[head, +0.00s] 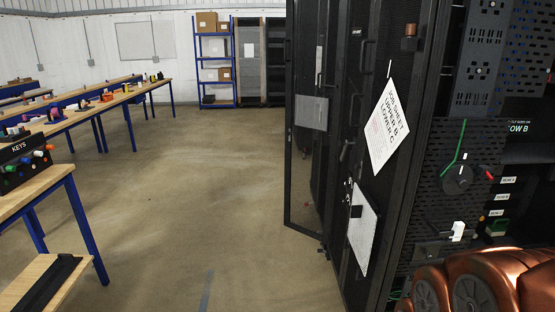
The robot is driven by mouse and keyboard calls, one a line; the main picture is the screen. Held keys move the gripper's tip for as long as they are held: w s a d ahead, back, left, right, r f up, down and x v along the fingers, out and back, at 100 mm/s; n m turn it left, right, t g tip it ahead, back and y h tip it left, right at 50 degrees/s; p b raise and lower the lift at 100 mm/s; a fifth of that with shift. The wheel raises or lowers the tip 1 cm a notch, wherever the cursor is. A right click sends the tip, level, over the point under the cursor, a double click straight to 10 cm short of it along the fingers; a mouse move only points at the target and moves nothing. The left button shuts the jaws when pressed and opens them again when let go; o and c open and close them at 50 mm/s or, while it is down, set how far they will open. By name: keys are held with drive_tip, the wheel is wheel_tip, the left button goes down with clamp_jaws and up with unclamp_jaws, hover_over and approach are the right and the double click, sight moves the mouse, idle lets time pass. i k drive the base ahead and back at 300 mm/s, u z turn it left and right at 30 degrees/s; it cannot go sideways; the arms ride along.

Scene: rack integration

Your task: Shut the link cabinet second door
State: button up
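A row of tall black cabinets stands on the right in the head view. One black mesh door (303,180) stands swung out from the row into the aisle, and the floor shows through its mesh. Nearer is a dark panel with a handle (366,56), a white job sheet (387,127) reading "UPPER B, LOWER C" and a light plate (362,228). I cannot read which of these is the link cabinet's second door. Copper-coloured parts of my arm fill the bottom right corner. My gripper is not in view.
Wooden benches with blue legs (85,228) line the left, one bearing a box marked KEYS (22,166). A blue shelf (216,62) stands at the back. The aisle floor (190,190) between is clear. An equipment panel (462,160) with knobs is at near right.

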sight(289, 56)
drive_tip(key=u, duration=0.1)
drive_tip(key=i, duration=1.7)
drive_tip(key=u, duration=0.5)
drive_tip(key=i, duration=1.75)
drive_tip(key=u, duration=0.3)
